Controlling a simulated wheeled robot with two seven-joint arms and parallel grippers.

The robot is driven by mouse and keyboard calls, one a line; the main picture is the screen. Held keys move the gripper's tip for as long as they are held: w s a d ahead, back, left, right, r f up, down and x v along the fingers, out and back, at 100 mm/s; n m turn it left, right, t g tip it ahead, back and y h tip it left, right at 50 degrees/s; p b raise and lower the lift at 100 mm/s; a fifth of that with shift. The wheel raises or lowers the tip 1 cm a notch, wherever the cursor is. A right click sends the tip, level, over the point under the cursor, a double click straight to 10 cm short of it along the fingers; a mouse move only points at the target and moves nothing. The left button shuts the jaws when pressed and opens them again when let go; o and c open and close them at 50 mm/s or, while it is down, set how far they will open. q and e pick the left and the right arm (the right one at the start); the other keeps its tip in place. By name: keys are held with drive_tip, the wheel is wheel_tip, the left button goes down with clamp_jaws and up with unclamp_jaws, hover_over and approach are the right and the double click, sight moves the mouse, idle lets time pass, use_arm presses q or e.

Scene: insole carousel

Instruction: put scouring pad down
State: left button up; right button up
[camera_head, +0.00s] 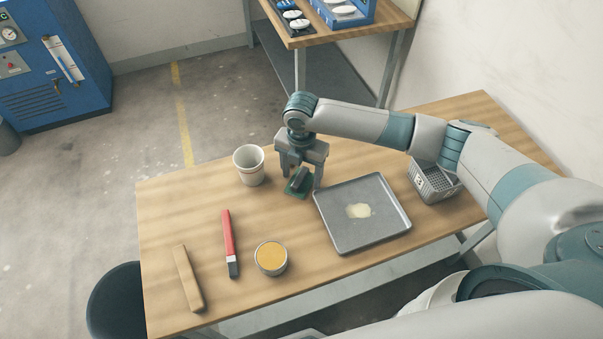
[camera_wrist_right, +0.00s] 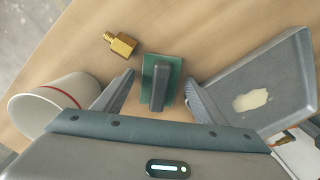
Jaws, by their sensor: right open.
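The scouring pad (camera_head: 295,187) is green with a dark grip block on top. It appears to lie on the wooden table between the cup and the tray. In the right wrist view the pad (camera_wrist_right: 174,78) sits between my spread fingers, with a gap on both sides. My right gripper (camera_head: 301,183) is open above and around the pad, pointing down, and partly hides it in the head view. My left gripper is not in view.
A white cup (camera_head: 249,167) stands left of the pad, a grey tray (camera_head: 338,235) with a pale patch right. A brass fitting (camera_wrist_right: 120,43) lies close by. A wire basket (camera_head: 434,183), red-handled tool (camera_head: 228,236), wooden stick (camera_head: 187,278) and yellow-filled tub (camera_head: 271,258) also stand or lie there.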

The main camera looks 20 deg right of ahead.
sight(302, 174)
drive_tip(key=shift+r, duration=0.15)
wheel_tip(302, 174, up, 12)
drive_tip(key=b, duration=0.4)
idle(0.8)
